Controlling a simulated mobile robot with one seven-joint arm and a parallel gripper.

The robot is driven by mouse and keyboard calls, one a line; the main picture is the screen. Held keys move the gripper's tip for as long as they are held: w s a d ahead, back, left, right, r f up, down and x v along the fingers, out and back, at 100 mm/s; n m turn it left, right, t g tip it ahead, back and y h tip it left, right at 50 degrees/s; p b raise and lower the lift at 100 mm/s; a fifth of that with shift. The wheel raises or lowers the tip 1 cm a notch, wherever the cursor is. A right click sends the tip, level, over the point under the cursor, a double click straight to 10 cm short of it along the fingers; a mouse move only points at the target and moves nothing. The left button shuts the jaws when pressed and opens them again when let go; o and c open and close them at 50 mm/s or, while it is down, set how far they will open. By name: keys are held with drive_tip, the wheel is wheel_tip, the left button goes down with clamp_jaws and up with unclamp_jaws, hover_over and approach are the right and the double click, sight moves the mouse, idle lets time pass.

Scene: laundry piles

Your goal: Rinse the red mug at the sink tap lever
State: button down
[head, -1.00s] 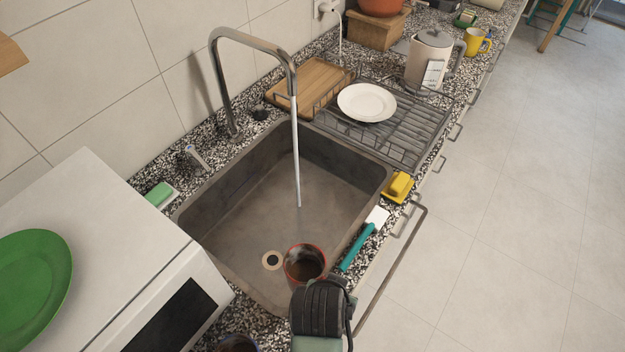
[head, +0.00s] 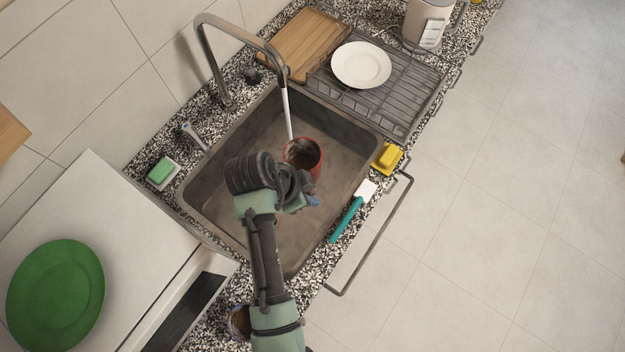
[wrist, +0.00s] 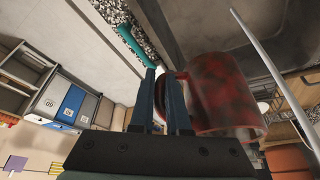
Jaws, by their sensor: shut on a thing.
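My gripper (wrist: 172,100) is shut on the red mug (wrist: 228,98), apparently by its handle, as the wrist view shows. The mug has dark stains on its outside. In the head view the mug (head: 304,158) is over the sink basin (head: 345,130), open end up, with a brown inside. My wrist hides part of it. Water runs from the tap spout (head: 279,72) in a thin stream (head: 287,112) that meets the mug's far rim in the picture. In the wrist view the stream (wrist: 275,75) passes just beside the mug. The tap lever (head: 194,135) stands left of the spout.
Right of the sink lie a yellow sponge (head: 387,158) and a teal-handled brush (head: 346,220). Green soap (head: 160,171) is at the left. A drying rack (head: 400,100) with a white plate (head: 361,65) stands behind. Another cup (head: 239,322) is beside my arm.

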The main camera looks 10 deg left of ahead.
sight(303, 165)
drive_tip(key=w+a+b, duration=0.1)
drive_tip(key=w+b, duration=0.1)
drive_tip(key=w+a+f+b, duration=0.1)
drive_tip(key=w+b, duration=0.1)
drive_tip(key=w, duration=0.1)
drive_tip(key=w+a+f+b, duration=0.1)
drive_tip(key=w+a+b, duration=0.1)
drive_tip(key=shift+w+b, duration=0.3)
drive_tip(key=shift+b, duration=0.05)
drive_tip(key=shift+w+a+f+b, duration=0.1)
drive_tip(key=shift+w+a+b, duration=0.4)
drive_tip(key=shift+w+b, duration=0.3)
drive_tip(key=shift+w+a+f+b, duration=0.1)
drive_tip(key=shift+w+a+b, duration=0.45)
drive_tip(key=shift+w, duration=0.4)
drive_tip(key=shift+w+d, duration=0.1)
drive_tip(key=shift+d, duration=0.1)
drive_tip(key=shift+w+d, duration=0.2)
drive_tip(key=shift+d, duration=0.2)
drive_tip(key=shift+s+a, duration=0.1)
drive_tip(key=shift+a, duration=0.05)
drive_tip(key=shift+s+a, duration=0.2)
drive_tip(key=shift+a, duration=0.25)
drive_tip(key=shift+w+d, duration=0.1)
drive_tip(key=shift+d, duration=0.1)
drive_tip(key=shift+w+d, duration=0.2)
drive_tip(key=shift+d, duration=0.15)
drive_tip(key=shift+s+p, duration=0.1)
drive_tip(key=shift+p, duration=0.35)
